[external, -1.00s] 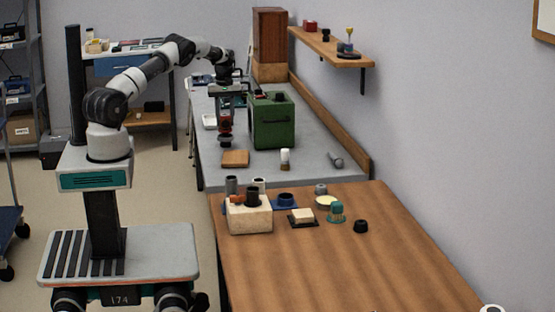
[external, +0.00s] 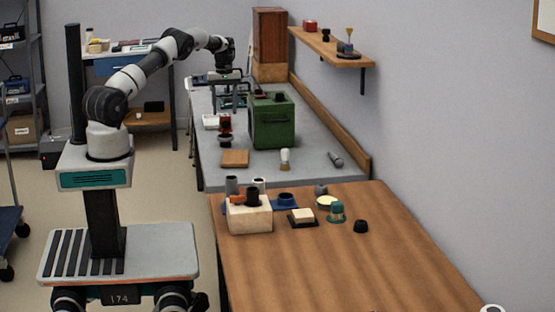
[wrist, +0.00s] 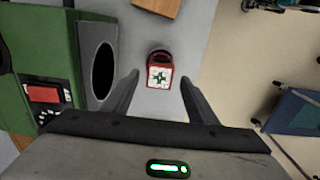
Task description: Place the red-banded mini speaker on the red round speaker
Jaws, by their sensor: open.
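A small dark and red stack (external: 225,127) stands on the grey bench, left of the green box. Its upper dark part with a red band looks like the red-banded mini speaker (external: 225,120), and the red lower part looks like the red round speaker (external: 225,142). They appear to touch, one above the other. In the wrist view a red-edged piece with a white patterned face (wrist: 159,77) and a dark round part show between the fingers; which speaker each belongs to is hard to tell. My gripper (external: 226,108) is open and empty above the stack.
The green box (external: 272,122) stands close on the right, also large at left in the wrist view (wrist: 45,55). A wooden block (external: 235,158) and a white-and-tan item (external: 285,158) lie nearer. The wooden table (external: 330,265) in front has clear room.

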